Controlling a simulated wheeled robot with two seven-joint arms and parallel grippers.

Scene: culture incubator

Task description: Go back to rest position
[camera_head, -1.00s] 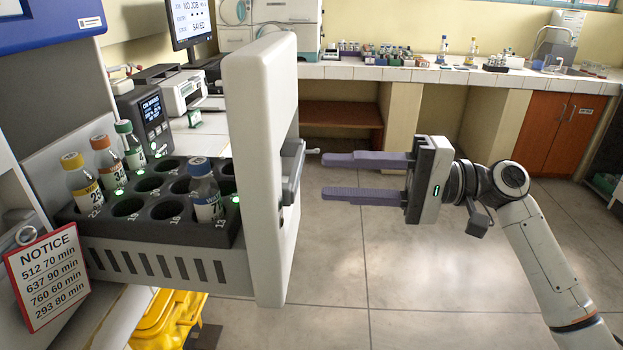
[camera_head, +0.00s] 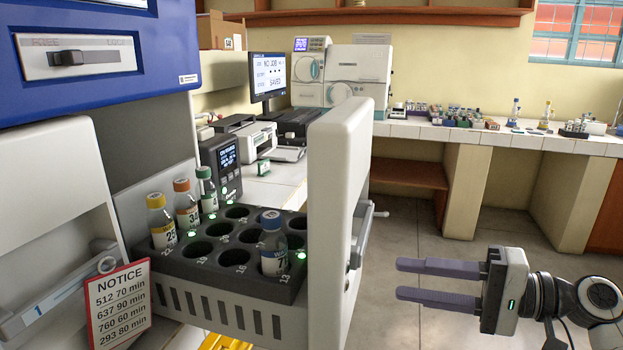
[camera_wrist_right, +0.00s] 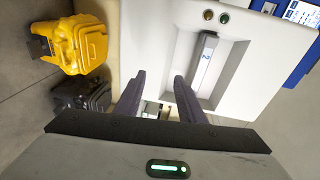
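My right gripper (camera_head: 440,282) is open and empty, to the right of the pulled-out incubator drawer and apart from its handle (camera_head: 362,240). In the right wrist view its two purple fingers (camera_wrist_right: 160,97) are parted, with the drawer front (camera_wrist_right: 150,40) and its handle, marked 2, beyond them. The drawer's black rack (camera_head: 190,265) holds several capped bottles: yellow (camera_head: 160,222), orange (camera_head: 186,205) and green (camera_head: 206,190) in the back left row, and blue (camera_head: 273,245) near the front. The other visible holes are empty. My left gripper is not in view.
The open drawer juts out left of my right gripper. A red-edged notice (camera_head: 122,300) hangs at the left beside a shut drawer. A bench (camera_head: 520,138) with racks and bottles runs along the back. Yellow (camera_wrist_right: 80,44) and black (camera_wrist_right: 82,92) objects stand on the floor. Floor right of the drawer is clear.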

